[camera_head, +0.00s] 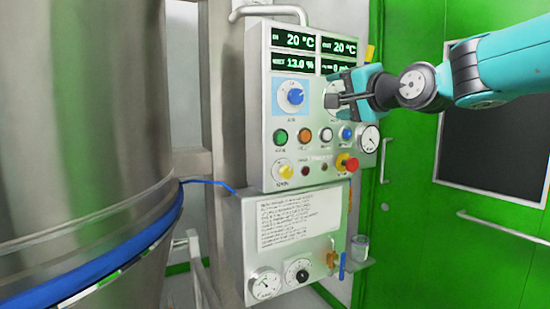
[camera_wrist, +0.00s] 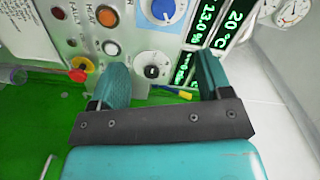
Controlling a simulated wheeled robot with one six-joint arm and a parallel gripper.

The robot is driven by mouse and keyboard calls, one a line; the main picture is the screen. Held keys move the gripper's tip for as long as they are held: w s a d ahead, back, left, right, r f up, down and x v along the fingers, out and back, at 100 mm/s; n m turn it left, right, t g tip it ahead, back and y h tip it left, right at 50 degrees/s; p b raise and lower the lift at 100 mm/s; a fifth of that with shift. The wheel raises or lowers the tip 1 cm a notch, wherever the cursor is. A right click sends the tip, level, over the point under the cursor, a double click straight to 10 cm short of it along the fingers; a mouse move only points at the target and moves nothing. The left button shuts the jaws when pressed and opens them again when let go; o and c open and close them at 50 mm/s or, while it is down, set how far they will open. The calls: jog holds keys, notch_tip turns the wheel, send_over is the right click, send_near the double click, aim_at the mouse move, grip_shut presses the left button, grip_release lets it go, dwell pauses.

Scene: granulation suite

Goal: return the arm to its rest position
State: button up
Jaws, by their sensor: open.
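My teal arm reaches in from the right in the head view. My gripper (camera_head: 341,101) is in front of the control panel (camera_head: 262,150), by its right-hand dial, and partly hides that dial. In the wrist view my gripper (camera_wrist: 162,82) has its two fingers apart with nothing held between them. A dial with a dark centre (camera_wrist: 151,72) shows between the fingers. I cannot tell whether a fingertip touches the panel.
The panel has a blue knob (camera_head: 291,96), several buttons and a red mushroom button (camera_head: 347,163). A lower box (camera_head: 290,222) carries gauges. A large steel vessel (camera_head: 80,110) stands at left. A green door (camera_head: 460,240) with a handle is at right.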

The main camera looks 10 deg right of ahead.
jog(key=s+a+f+n+g+p, duration=0.6)
jog(key=s+a+f+n+g, duration=0.25)
jog(key=s+f, duration=0.35)
jog(key=s+f+n+g+p, duration=0.1)
jog(key=s+f+n+g, duration=0.2)
jog(key=s, duration=0.7)
jog(key=s+f+n+g+h+p, duration=0.1)
jog(key=s+f+n+g, duration=0.3)
jog(key=s, duration=0.7)
jog(key=shift+s+a+f+n+g+p, duration=0.15)
jog(key=shift+a+n+g+p, duration=0.3)
jog(key=shift+n+g+p, duration=0.4)
